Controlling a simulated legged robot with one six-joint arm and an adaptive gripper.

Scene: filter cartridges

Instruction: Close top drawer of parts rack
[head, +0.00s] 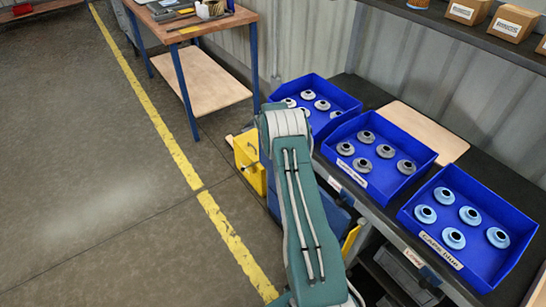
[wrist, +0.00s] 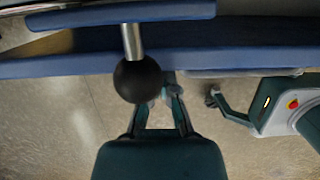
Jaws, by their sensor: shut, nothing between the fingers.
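In the wrist view a black ball knob (wrist: 138,80) on a short metal stem juts from a blue front (wrist: 120,14). A long blue edge (wrist: 60,62) runs across behind it. My gripper (wrist: 166,84) is shut and empty, with its tips beside the knob and partly hidden by it; I cannot tell whether they touch. In the head view blue rack panels (head: 333,214) and a yellow panel (head: 250,163) show beside my arm, under the bench. My arm hides the gripper and most of the rack front there. I cannot tell how far the top drawer is out.
Three blue bins of round parts stand on the dark bench: a far one (head: 345,97), a middle one (head: 424,152) and a near one (head: 521,240). A wooden workbench (head: 215,27) stands at the back. The floor left of my arm is clear.

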